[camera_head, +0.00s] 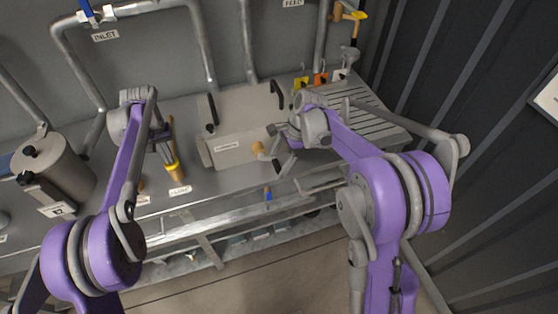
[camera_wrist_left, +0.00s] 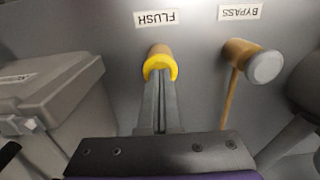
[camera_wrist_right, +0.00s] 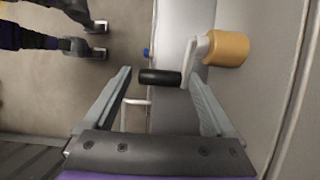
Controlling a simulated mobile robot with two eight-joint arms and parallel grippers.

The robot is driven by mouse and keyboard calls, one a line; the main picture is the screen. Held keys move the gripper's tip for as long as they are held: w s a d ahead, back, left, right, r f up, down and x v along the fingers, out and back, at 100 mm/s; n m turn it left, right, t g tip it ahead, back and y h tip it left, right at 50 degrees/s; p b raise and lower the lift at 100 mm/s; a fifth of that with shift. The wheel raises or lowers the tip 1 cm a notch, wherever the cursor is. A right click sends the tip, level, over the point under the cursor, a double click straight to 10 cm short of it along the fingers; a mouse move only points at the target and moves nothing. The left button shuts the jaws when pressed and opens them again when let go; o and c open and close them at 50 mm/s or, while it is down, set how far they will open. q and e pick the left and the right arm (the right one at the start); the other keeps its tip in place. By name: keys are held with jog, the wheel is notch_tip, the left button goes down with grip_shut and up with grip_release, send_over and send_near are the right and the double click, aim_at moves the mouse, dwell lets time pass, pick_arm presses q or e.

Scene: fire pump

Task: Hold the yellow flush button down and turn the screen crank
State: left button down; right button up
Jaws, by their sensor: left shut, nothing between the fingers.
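The yellow-rimmed flush button (camera_wrist_left: 160,66) is in the left wrist view under the FLUSH label (camera_wrist_left: 156,18); it also shows in the head view (camera_head: 174,168). My left gripper (camera_wrist_left: 160,85) is shut and empty, its fingertips against or just in front of the button's face; how far it is pressed I cannot tell. The screen crank has a tan hub (camera_wrist_right: 228,48), a pale arm (camera_wrist_right: 190,60) and a black handle (camera_wrist_right: 160,77). My right gripper (camera_wrist_right: 160,82) is open, with the handle between its fingertips and apparently not clamped. In the head view my right gripper (camera_head: 284,163) is beside the crank.
The bypass knob (camera_wrist_left: 262,66) with a tan lever is right of the flush button in the left wrist view. A grey lidded box (camera_head: 232,149) sits between my arms. A steel pot (camera_head: 52,168) stands at left, a slatted drainboard (camera_head: 375,122) at right.

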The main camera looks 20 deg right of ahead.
aim_at(276, 170)
jog(key=shift+f, duration=0.1)
jog(key=c, duration=1)
jog(key=shift+f+y, duration=0.15)
jog(key=shift+y, duration=0.15)
jog(key=f+y, duration=0.1)
jog(key=y, duration=0.1)
jog(key=shift+f+y, duration=0.1)
jog(key=shift+y, duration=0.2)
jog(key=y, duration=0.1)
jog(key=f+y, duration=0.1)
jog(key=shift+a+y, duration=0.15)
jog(key=shift+y, duration=0.15)
jog(key=y, duration=0.1)
jog(key=a+f+y, duration=0.1)
jog(key=y, duration=0.1)
jog(key=shift+f+y, duration=0.15)
jog(key=shift+y, duration=0.15)
jog(key=shift+a+f+y, duration=0.2)
jog(key=shift+a+y, duration=0.05)
jog(key=shift+y, duration=0.55)
jog(key=shift+a+f+y, duration=0.2)
jog(key=shift+a+y, duration=0.05)
jog(key=shift+y, duration=0.55)
